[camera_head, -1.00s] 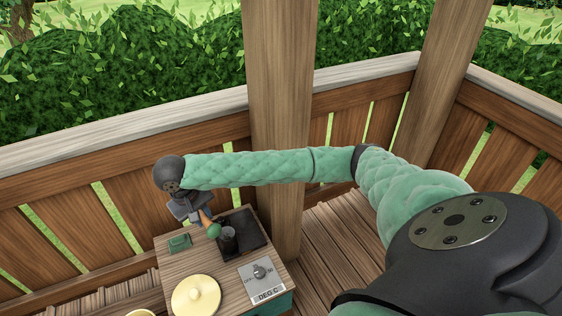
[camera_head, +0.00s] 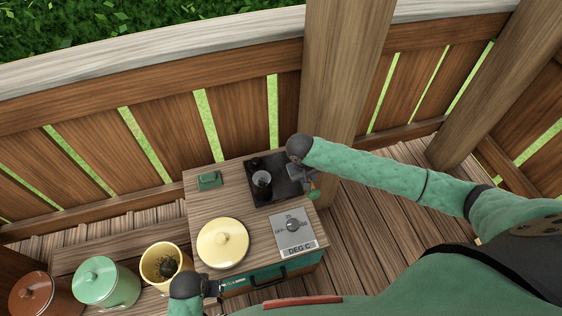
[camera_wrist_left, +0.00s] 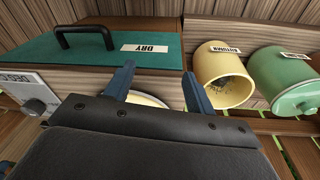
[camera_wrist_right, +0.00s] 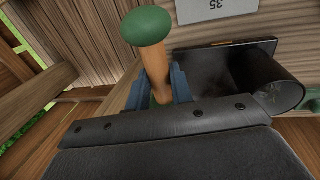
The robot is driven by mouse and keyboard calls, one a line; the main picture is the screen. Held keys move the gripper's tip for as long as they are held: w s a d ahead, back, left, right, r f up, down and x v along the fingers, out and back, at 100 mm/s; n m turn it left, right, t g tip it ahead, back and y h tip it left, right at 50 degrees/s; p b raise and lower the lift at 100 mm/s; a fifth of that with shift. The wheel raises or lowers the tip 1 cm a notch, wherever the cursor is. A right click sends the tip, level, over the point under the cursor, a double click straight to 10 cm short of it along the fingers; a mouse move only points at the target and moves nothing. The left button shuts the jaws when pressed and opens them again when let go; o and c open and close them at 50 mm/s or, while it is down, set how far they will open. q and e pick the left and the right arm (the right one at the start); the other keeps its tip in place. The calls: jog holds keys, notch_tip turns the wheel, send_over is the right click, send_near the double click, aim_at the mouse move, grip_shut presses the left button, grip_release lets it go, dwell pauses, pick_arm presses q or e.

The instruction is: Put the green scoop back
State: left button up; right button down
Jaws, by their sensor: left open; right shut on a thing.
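The green scoop has a wooden handle with a green knob (camera_wrist_right: 146,25); the knob also shows in the head view (camera_head: 313,195). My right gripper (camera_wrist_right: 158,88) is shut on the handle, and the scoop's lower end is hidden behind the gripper. In the head view my right gripper (camera_head: 304,180) is over the right edge of the black tray (camera_head: 290,163), beside the dark metal cup (camera_head: 262,180). My left gripper (camera_wrist_left: 157,90) is open and empty. In the head view it (camera_head: 211,287) is at the front of the wooden cabinet, close to the yellow pot.
A yellow lid (camera_head: 222,240), a dial panel (camera_head: 292,230) and a small green block (camera_head: 209,180) are on the cabinet top. An open yellow pot (camera_head: 150,262) with dark contents, a green lidded jar (camera_head: 118,285) and a brown jar (camera_head: 45,298) stand left. A post rises behind.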

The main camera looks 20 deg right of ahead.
pick_arm(q)
jog(key=shift+r, duration=0.15)
pick_arm(e)
jog(key=shift+w+a+f, duration=0.1)
jog(key=shift+w+a, duration=0.05)
jog(key=shift+w, duration=0.15)
jog(key=p, duration=0.3)
send_over(288, 178)
jog(key=f, duration=0.6)
jog(key=shift+a+f, duration=0.3)
jog(key=shift+f, duration=0.05)
notch_tip(288, 178, down, 4)
jog(key=shift+r+p, duration=0.15)
jog(key=shift+p, duration=0.7)
pick_arm(q)
jog(key=s+a+f, duration=0.2)
jog(key=s+f, duration=0.1)
jog(key=f, duration=1.4)
jog(key=shift+a+f, duration=0.2)
jog(key=shift+f, duration=0.05)
jog(key=shift+s, duration=0.1)
pick_arm(e)
jog(key=shift+f, duration=0.2)
jog(key=c, duration=1.2)
grip_release()
jog(key=shift+c, duration=0.2)
